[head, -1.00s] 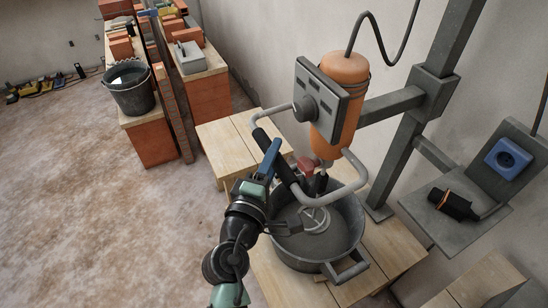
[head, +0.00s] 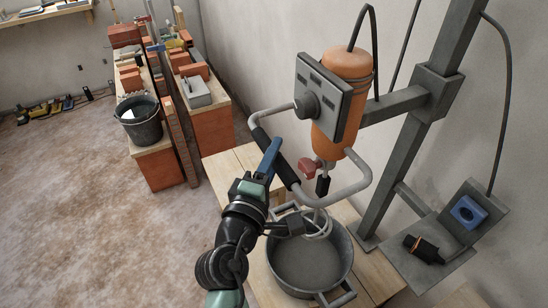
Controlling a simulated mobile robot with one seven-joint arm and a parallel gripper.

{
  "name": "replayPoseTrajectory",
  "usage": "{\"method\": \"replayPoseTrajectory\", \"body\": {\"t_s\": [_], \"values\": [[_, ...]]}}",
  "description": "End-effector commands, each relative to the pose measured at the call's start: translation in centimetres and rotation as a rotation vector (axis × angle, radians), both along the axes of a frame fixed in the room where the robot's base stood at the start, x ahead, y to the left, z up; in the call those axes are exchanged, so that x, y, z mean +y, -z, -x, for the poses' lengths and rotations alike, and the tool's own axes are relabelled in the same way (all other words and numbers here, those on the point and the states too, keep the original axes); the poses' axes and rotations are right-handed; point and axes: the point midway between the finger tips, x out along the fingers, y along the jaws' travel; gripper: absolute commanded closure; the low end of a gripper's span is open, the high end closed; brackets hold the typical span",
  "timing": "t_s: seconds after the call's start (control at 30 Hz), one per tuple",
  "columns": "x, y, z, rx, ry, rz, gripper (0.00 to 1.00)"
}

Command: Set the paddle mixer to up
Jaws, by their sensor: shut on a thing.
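The paddle mixer (head: 346,125) has an orange body, a grey control box (head: 318,95) with a round knob, and a bent grey handle frame with black grips. It hangs on a grey stand (head: 420,120) by the wall. My gripper (head: 271,158), with blue fingers, is shut on the handle's black grip (head: 284,172) at the front left. The ring-shaped paddle (head: 318,224) hangs at about the rim of the grey tub (head: 343,262), towards its back. The tub stands on a wooden plank platform. My gripper hides part of the grip.
A grey shelf (head: 405,268) with a black-and-orange plug and a blue socket (head: 468,211) is at the right. A dark bucket (head: 139,124) and bricks (head: 131,80) stand on brick supports at the back left.

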Motion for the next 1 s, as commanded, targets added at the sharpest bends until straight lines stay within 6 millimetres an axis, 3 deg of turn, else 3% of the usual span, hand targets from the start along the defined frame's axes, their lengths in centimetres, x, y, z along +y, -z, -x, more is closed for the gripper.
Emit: {"method": "replayPoseTrajectory", "body": {"t_s": [0.03, 0.3, 0.97, 1.0], "values": [[0.0, -2.0, 0.0, -0.009, -0.001, 0.001, 1.00], [0.0, -4.8, 0.0, -0.008, -0.002, 0.001, 1.00], [0.0, -6.2, -0.1, -0.014, -0.002, 0.004, 1.00], [0.0, -6.2, -0.1, -0.014, -0.002, 0.004, 0.63]]}}
